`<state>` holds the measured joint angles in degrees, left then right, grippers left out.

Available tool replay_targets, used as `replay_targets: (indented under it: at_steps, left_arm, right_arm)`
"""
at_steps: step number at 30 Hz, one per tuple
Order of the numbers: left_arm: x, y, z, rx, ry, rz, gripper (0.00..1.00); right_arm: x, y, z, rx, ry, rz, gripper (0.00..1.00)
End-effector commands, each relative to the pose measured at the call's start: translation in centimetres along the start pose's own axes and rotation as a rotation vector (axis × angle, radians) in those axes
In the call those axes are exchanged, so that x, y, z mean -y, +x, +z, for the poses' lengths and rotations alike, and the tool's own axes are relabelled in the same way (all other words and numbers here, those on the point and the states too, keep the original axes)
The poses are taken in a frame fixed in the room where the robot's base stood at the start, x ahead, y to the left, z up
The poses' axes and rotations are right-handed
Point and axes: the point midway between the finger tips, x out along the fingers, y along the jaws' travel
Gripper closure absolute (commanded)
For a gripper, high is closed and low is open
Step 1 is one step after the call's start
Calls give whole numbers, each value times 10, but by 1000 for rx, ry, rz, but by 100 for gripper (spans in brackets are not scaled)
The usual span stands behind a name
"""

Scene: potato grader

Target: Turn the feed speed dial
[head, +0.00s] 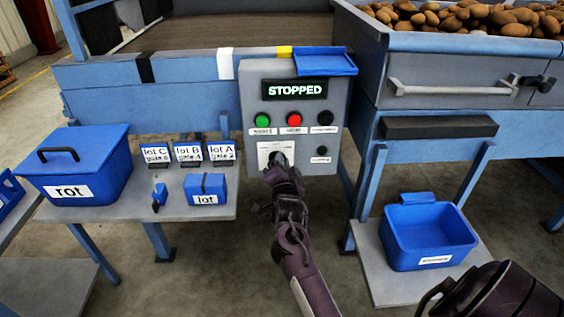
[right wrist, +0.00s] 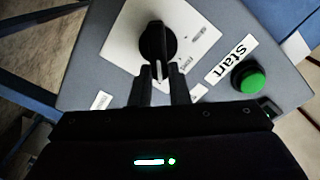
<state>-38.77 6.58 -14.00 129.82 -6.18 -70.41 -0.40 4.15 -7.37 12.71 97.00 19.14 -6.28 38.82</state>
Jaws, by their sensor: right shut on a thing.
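The feed speed dial (right wrist: 157,40) is a black knob with a raised grip bar on a white plate (right wrist: 118,35), at the top middle of the right wrist view. In the head view, my right gripper (head: 279,166) covers most of the dial at the lower left of the grey control panel (head: 262,84). In the right wrist view, the two dark fingers of the gripper (right wrist: 161,78) are shut on the near end of the dial's bar. The dial's scale marks are partly hidden. My left gripper is in neither view.
Above the dial are a green button (head: 262,120), a red button (head: 294,119) and a display (head: 294,89) reading STOPPED. A shelf (head: 120,208) with a blue rot box (head: 100,160) stands left. A blue bin (head: 432,240) stands lower right.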

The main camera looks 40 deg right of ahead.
Motion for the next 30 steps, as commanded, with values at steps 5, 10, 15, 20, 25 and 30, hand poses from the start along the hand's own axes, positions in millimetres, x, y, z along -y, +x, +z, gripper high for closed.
replay_targets:
  at_steps: [5, 10, 15, 20, 25, 30]
  left_arm:
    - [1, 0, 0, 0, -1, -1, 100]
    - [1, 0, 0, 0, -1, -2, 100]
    - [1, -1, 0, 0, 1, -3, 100]
    - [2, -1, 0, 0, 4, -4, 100]
    - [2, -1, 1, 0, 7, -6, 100]
    - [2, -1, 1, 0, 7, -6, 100]
  right_arm:
    - [-1, 0, 0, 0, 23, 1, 100]
    - [-1, 0, 0, 0, 26, 1, 100]
    - [-1, 0, 0, 0, 26, 1, 100]
    - [-1, 0, 0, 0, 25, 1, 67]
    - [-1, 0, 0, 0, 24, 1, 63]
    - [0, 0, 0, 0, 23, 1, 63]
